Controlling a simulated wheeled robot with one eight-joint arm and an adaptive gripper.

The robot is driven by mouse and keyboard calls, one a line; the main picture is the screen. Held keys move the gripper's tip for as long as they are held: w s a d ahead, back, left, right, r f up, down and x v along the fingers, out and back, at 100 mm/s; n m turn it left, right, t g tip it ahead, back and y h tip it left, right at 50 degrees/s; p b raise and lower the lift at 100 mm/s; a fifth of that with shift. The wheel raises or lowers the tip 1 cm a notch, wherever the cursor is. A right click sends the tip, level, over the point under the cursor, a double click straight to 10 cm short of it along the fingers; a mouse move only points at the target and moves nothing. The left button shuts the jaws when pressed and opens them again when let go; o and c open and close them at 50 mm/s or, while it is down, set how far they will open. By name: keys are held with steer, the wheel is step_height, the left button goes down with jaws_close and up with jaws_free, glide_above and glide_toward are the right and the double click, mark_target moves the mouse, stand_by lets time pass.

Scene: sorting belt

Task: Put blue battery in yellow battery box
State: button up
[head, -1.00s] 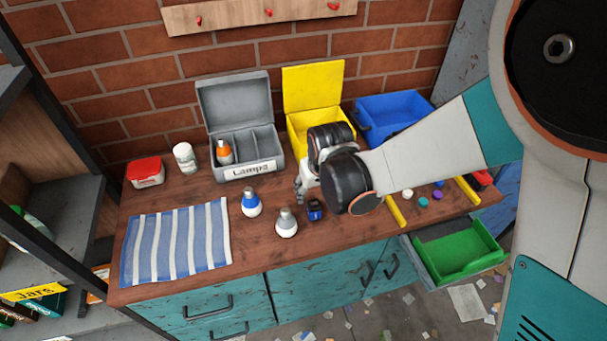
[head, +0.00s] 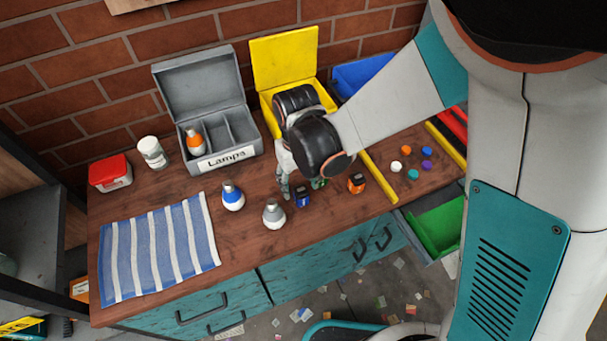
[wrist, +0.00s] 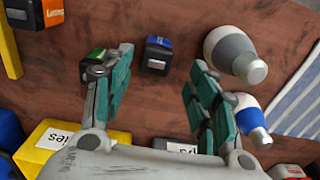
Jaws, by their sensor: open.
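The blue battery (head: 303,196), small with a dark body and blue end, stands on the wooden bench. In the wrist view the blue battery (wrist: 157,53) appears in the gap between my fingertips, slightly beyond them. My gripper (head: 300,186) is open and empty, low over the bench beside it; its fingers (wrist: 160,72) are spread wide. The yellow battery box (head: 284,62) stands open at the back against the wall, its inside mostly hidden by my arm. Its labelled front (wrist: 65,136) shows in the wrist view.
A green battery (wrist: 95,54) is close by the left finger. An orange battery (head: 356,183) stands to the right. The grey Lamps box (head: 196,85) and striped cloth (head: 158,245) lie further left.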

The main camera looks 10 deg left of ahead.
mark_target(301, 190)
steer(key=shift+d+f+b, duration=0.2)
steer(key=shift+f+b, duration=0.5)
steer(key=shift+f, duration=0.65)
steer(key=shift+d+f+b, duration=0.15)
steer(key=shift+f+b, duration=0.5)
steer(key=shift+f, duration=0.7)
steer(key=shift+c, duration=0.5)
jaws_close()
steer(key=shift+r, duration=0.15)
